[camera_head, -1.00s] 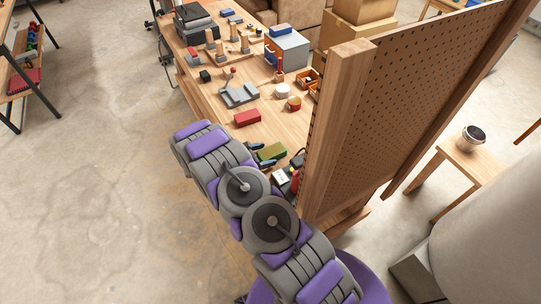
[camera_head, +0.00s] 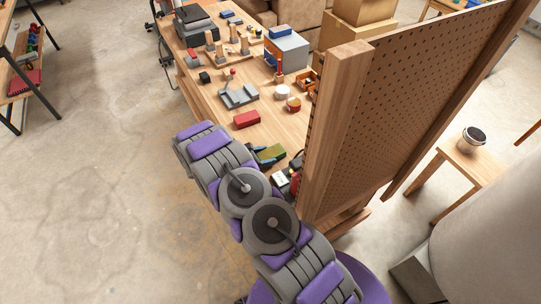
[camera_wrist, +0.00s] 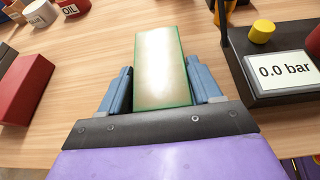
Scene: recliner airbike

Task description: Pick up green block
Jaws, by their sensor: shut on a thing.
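The green block (camera_wrist: 160,70) lies between the two blue fingers of my gripper (camera_wrist: 162,88) in the wrist view. Its top is washed out by glare, with green showing along its edges. My gripper is shut on it, with a finger against each side. In the head view the green block (camera_head: 270,154) shows at the end of my arm, over the near part of the workbench (camera_head: 215,105). I cannot tell whether it touches the bench top. My arm partly hides the gripper there.
A red block (camera_head: 246,119) lies just beyond the gripper. A gauge box (camera_wrist: 278,68) reading "0.0 bar" stands close to its right. A tall pegboard (camera_head: 400,110) borders the bench on the right. Glue and oil containers (camera_wrist: 40,14) stand at upper left in the wrist view.

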